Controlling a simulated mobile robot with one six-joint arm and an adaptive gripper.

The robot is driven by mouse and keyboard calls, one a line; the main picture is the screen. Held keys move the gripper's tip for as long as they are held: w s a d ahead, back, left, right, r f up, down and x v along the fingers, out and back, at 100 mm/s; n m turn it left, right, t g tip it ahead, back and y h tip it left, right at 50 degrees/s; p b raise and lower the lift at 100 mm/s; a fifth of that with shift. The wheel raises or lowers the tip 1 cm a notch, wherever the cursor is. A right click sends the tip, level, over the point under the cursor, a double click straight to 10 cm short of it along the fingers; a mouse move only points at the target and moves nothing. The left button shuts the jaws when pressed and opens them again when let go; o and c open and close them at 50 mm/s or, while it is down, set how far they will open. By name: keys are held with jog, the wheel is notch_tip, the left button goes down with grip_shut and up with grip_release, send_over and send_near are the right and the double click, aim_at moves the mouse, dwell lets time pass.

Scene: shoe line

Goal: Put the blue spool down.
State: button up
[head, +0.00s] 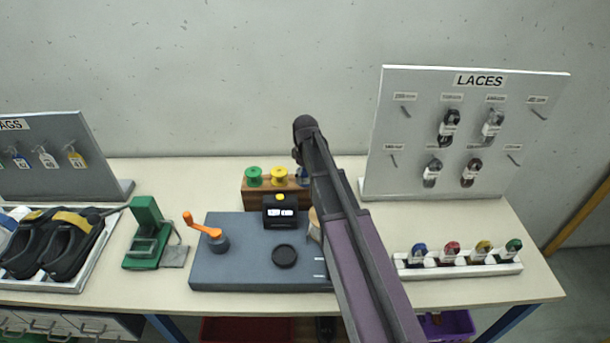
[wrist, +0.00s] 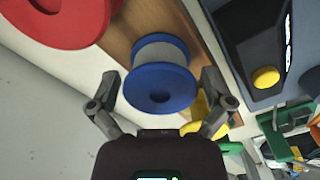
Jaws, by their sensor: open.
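The blue spool (wrist: 160,75) has blue flanges and a pale grey core. In the wrist view it stands at the wooden rack (wrist: 120,36), between the spread fingers of my gripper (wrist: 160,82). The fingers are open, one on each side, with a visible gap at the left finger. Contact at the right finger is hard to tell. In the head view a bit of the blue spool (head: 302,176) shows beside my arm, above the rack (head: 256,198). My arm hides the rest of it, and my fingers do not show there.
A red spool (wrist: 62,14) is close by in the wrist view. A green spool (head: 253,176) and a yellow spool (head: 279,177) stand on the rack. A black device (head: 279,212) with a yellow knob is in front. A laces board (head: 400,170) stands right.

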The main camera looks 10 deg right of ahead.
aim_at(305, 171)
notch_tip(305, 171, up, 12)
jog(key=p, duration=1.2)
dwell(0.6)
jog(key=s+m, duration=0.9)
jog(key=s, duration=1.3)
jog(key=shift+a, duration=0.1)
notch_tip(305, 171, down, 9)
jog(key=b, duration=0.9)
jog(key=shift+r, duration=0.1)
